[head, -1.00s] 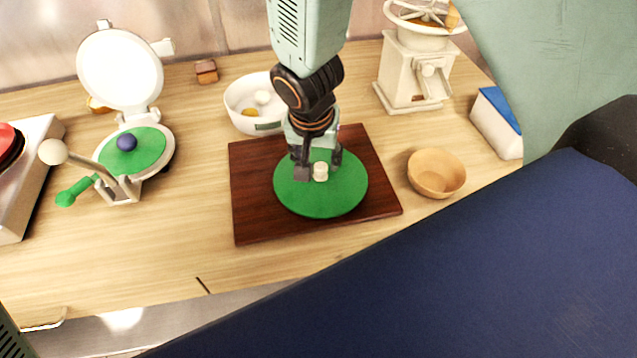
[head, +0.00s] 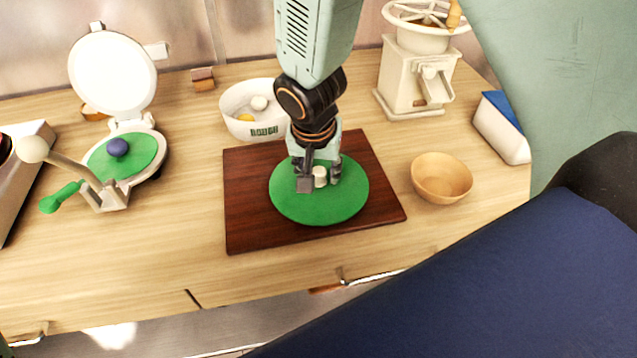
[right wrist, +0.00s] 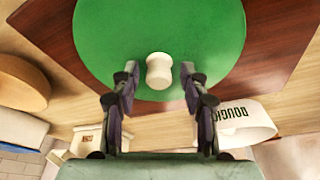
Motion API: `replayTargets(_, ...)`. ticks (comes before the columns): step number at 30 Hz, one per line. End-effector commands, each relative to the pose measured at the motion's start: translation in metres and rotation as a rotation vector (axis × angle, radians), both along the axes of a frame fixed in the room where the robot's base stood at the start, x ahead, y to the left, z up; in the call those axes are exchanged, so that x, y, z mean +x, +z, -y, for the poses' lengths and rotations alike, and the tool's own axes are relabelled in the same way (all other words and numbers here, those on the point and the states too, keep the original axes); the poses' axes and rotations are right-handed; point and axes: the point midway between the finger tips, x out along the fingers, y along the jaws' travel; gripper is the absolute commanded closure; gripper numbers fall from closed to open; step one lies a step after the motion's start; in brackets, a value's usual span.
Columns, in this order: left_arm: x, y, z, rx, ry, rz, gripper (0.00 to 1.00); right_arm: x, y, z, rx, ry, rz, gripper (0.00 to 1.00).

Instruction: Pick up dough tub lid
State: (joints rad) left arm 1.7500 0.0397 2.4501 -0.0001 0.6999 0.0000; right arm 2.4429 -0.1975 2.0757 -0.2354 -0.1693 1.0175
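A round green lid (head: 320,208) with a cream knob (head: 320,176) lies flat on a dark wooden board (head: 245,225). It also shows in the right wrist view as a green disc (right wrist: 160,25) with the pale knob (right wrist: 159,70) near its edge in the picture. My right gripper (head: 320,180) points down over the lid, its fingers on either side of the knob. In the right wrist view the gripper (right wrist: 159,69) is open, with a gap between each fingertip and the knob. My left gripper is out of view.
A press (head: 150,180) at left holds another green disc (head: 128,158) with a blue knob. A wooden bowl (head: 441,180) stands right of the board, a cream mill (head: 405,85) behind it, and a white blue-topped box (head: 500,130) at far right. The counter in front is clear.

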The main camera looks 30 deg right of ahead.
Motion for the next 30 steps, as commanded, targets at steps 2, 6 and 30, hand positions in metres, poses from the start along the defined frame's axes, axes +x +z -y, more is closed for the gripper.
replayTargets(2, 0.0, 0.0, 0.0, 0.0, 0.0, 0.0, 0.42, 0.0, 0.0, 0.0, 0.0, 0.0, 0.0, 0.65)
replayTargets(6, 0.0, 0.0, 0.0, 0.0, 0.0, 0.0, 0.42, 0.0, 0.0, 0.0, 0.0, 0.0, 0.0, 0.76)
replayTargets(30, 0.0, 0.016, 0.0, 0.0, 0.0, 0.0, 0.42, 0.001, 0.033, 0.0, 0.0, -0.001, 0.004, 1.0)
